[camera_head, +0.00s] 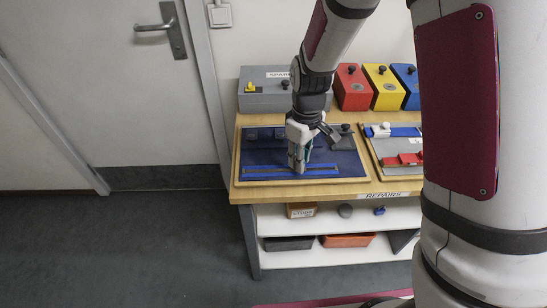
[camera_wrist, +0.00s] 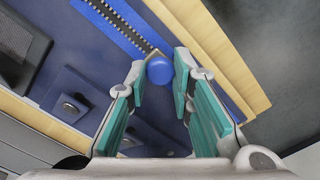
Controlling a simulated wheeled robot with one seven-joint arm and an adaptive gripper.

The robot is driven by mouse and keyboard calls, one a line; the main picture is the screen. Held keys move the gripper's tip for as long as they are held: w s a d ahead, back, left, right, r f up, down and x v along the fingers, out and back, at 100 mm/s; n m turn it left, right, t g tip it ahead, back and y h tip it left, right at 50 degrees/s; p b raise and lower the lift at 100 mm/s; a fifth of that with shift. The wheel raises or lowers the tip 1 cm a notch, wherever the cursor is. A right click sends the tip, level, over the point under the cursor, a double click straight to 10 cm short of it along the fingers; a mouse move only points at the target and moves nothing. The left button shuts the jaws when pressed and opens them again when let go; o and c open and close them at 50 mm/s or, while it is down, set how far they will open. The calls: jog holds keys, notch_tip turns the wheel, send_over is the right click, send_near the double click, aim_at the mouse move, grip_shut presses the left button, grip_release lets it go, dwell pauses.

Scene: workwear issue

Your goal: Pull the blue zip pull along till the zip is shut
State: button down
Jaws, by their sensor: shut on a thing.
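The blue zip pull (camera_wrist: 159,70) shows in the wrist view as a round knob between my fingertips. My gripper (camera_wrist: 160,68) is shut on it, one finger on each side. The zip (camera_wrist: 112,26) is a blue strip with pale teeth, running from the upper left of the wrist view to the pull. In the head view the zip (camera_head: 320,172) lies along the front edge of a dark blue panel (camera_head: 262,157). My gripper (camera_head: 298,168) points down onto it near its middle and hides the pull there.
The panel lies on a wooden bench (camera_head: 350,189). A grey box (camera_head: 262,103) and red (camera_head: 352,93), yellow (camera_head: 384,92) and blue (camera_head: 409,82) boxes stand behind. A second board (camera_head: 398,170) lies to the right. Another dark knob (camera_wrist: 70,108) sits on the panel.

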send_over(329, 168)
jog(key=shift+s, duration=0.1)
dwell(0.4)
jog(key=c, duration=1.4)
grip_release()
jog(key=shift+d, duration=0.15)
jog(key=shift+o, duration=0.2)
jog(key=shift+r, duration=0.15)
jog(key=shift+r, duration=0.35)
notch_tip(329, 168, up, 11)
jog(key=shift+r, duration=0.1)
